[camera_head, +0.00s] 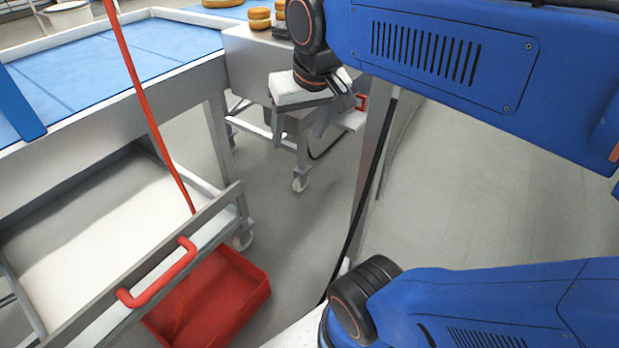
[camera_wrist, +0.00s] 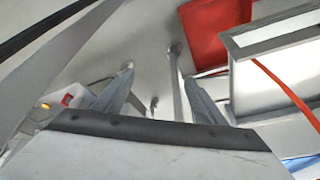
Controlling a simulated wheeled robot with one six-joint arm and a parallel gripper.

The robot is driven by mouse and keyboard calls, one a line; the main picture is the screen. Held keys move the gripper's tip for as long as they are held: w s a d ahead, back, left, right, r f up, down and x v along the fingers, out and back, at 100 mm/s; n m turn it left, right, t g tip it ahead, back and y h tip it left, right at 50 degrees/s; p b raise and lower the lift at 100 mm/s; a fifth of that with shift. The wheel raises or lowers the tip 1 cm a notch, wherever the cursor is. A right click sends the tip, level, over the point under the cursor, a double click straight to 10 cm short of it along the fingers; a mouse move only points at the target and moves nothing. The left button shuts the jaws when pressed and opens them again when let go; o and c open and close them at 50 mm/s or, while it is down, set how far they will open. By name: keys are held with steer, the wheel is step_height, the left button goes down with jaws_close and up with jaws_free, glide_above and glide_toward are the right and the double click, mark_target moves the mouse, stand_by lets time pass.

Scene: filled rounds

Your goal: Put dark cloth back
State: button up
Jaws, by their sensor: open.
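I cannot make out a dark cloth for certain in either view. A small dark patch shows beside the buns (camera_head: 260,18) at the top of the head view, partly hidden by my arm; I cannot tell what it is. My gripper (camera_head: 298,135) hangs in front of the small steel cart, pointing down, with its fingers apart. In the wrist view my gripper (camera_wrist: 157,80) is open, with only floor and cart parts between the fingers. An open drawer (camera_head: 95,215) with a red handle (camera_head: 160,275) shows a pale, bare inside at left.
A blue-topped steel table (camera_head: 110,60) stands at left above the drawer. A red bin (camera_head: 215,300) sits on the floor below the drawer front; it also shows in the wrist view (camera_wrist: 215,30). The floor at right is clear.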

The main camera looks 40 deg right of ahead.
steer(key=s+a+f+n, duration=0.1)
steer(key=s+f+n, duration=0.1)
steer(key=s+f, duration=0.3)
step_height(320, 180, down, 4)
steer(key=shift+s+a+f+t, duration=0.15)
steer(key=shift+s+a+t, duration=0.15)
steer(key=shift+s+t, duration=0.1)
stand_by(0.7)
